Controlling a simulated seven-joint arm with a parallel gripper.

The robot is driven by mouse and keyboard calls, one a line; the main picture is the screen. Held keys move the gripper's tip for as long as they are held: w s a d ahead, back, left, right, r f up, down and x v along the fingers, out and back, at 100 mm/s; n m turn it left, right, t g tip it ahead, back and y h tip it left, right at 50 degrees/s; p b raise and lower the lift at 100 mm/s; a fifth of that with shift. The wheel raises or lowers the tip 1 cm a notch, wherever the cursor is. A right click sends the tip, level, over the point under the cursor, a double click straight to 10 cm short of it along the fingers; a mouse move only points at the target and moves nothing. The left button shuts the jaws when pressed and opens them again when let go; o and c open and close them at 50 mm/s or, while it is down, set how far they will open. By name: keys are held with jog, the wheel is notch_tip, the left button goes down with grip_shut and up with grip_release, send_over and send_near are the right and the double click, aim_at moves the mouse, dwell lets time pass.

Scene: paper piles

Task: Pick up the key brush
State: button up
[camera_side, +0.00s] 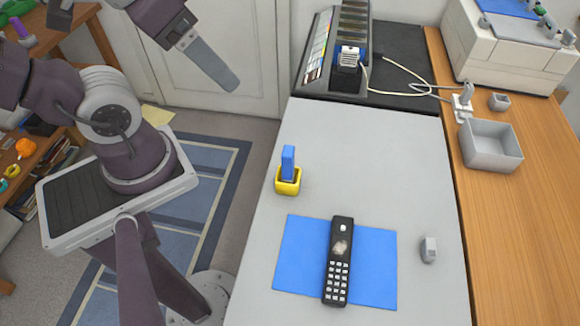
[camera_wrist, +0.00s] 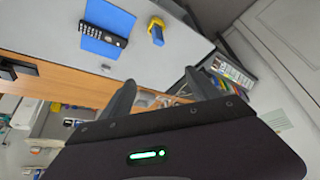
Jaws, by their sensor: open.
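The key brush appears to be the blue upright piece (camera_side: 288,160) standing in or on a yellow square base (camera_side: 288,187), at the left edge of the grey table; I cannot tell whether the two are one piece. In the wrist view the blue part (camera_wrist: 158,40) and yellow part (camera_wrist: 156,21) show small near the top. My gripper (camera_wrist: 160,78) is open and empty, its two grey fingers spread apart. In the side view one finger (camera_side: 212,64) shows at the top, high up and well away from the brush.
A black handset with keys (camera_side: 337,285) lies on a blue mat (camera_side: 377,270) on the grey table (camera_side: 385,150). A small grey object (camera_side: 428,249) is to its right. A black device (camera_side: 346,72) stands at the back. A grey open tray (camera_side: 490,144) is on the wooden desk.

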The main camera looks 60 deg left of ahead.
jog(key=c, duration=0.5)
jog(key=m+g, duration=0.6)
jog(key=m, duration=0.6)
send_over(288, 162)
jog(key=f, duration=2.4)
jog(key=shift+w+a+f, duration=0.15)
jog(key=shift+a+f, duration=0.05)
jog(key=shift+a, duration=0.2)
jog(key=shift+m, duration=0.3)
jog(key=f, duration=0.7)
jog(key=shift+w+a+f, duration=0.1)
jog(key=shift+w+f, duration=0.1)
